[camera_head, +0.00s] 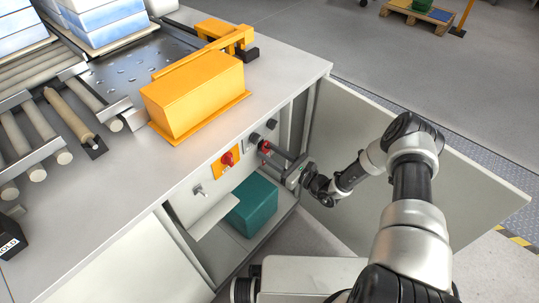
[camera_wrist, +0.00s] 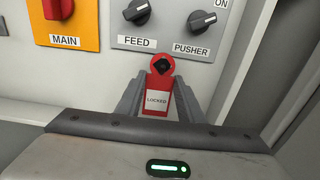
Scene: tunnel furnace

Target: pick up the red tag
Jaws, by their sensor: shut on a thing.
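The red tag (camera_wrist: 159,85) has a round top with a dark hole and a white label reading "LOCKED". In the wrist view it stands upright between the two grey fingers of my gripper (camera_wrist: 160,100), which is shut on it. In the head view the red tag (camera_head: 264,147) shows small at the tips of my gripper (camera_head: 271,154), in front of the control panel. The wrist view shows it just below the FEED and PUSHER knobs. I cannot tell whether the tag still touches the panel.
The panel has a red MAIN switch (camera_head: 227,159) on an orange plate, plus a FEED knob (camera_wrist: 137,12) and a PUSHER knob (camera_wrist: 201,20). A teal box (camera_head: 253,207) sits below the panel. An orange housing (camera_head: 195,95) stands on top.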

